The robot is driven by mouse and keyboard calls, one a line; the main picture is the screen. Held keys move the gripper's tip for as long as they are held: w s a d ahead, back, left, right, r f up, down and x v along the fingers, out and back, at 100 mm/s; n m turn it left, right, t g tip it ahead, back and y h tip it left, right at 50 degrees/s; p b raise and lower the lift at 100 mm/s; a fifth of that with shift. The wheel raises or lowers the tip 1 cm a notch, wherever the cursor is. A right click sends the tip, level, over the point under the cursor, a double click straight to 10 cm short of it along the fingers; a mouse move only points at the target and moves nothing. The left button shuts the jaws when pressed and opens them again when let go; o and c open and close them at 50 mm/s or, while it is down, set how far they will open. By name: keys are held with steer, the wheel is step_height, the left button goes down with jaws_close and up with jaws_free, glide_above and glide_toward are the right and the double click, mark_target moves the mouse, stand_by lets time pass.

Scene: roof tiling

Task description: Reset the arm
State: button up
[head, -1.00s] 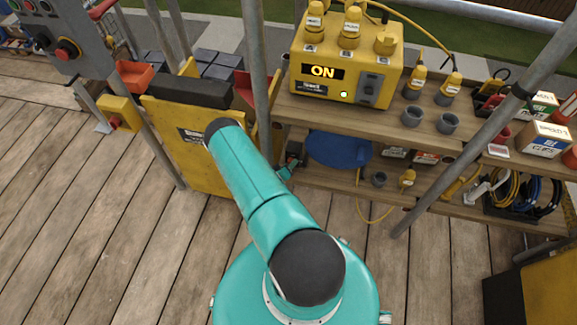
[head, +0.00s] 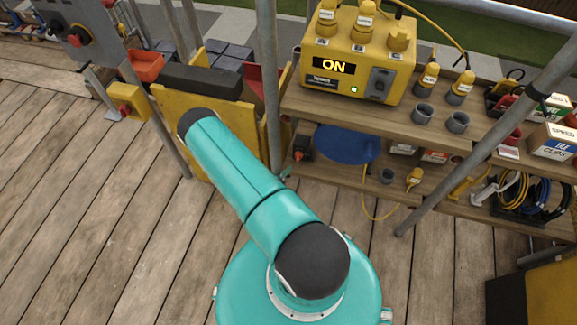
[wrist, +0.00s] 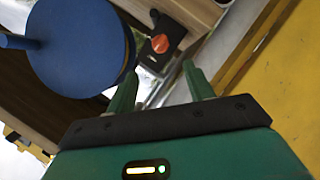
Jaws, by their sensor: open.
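My gripper (wrist: 160,90) shows in the wrist view with its two green fingers spread apart and nothing between them. Beyond the fingertips in that view are a small black box with an orange knob (wrist: 160,44) and a large blue disc (wrist: 78,48). In the head view my teal arm reaches up and left from my body, and its elbow hides the gripper behind it. The blue disc (head: 346,146) and the orange-knobbed box (head: 301,149) sit on the lower shelf, right of the arm.
A yellow power unit (head: 358,55) reading ON stands on the upper wooden shelf (head: 330,108), with yellow plugs and grey sockets beside it. A yellow panel (head: 180,140) stands left of the shelves. Grey scaffold poles (head: 268,80) rise close by. The plank deck (head: 80,220) is clear at left.

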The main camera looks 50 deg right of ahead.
steer(key=shift+v, duration=1.2)
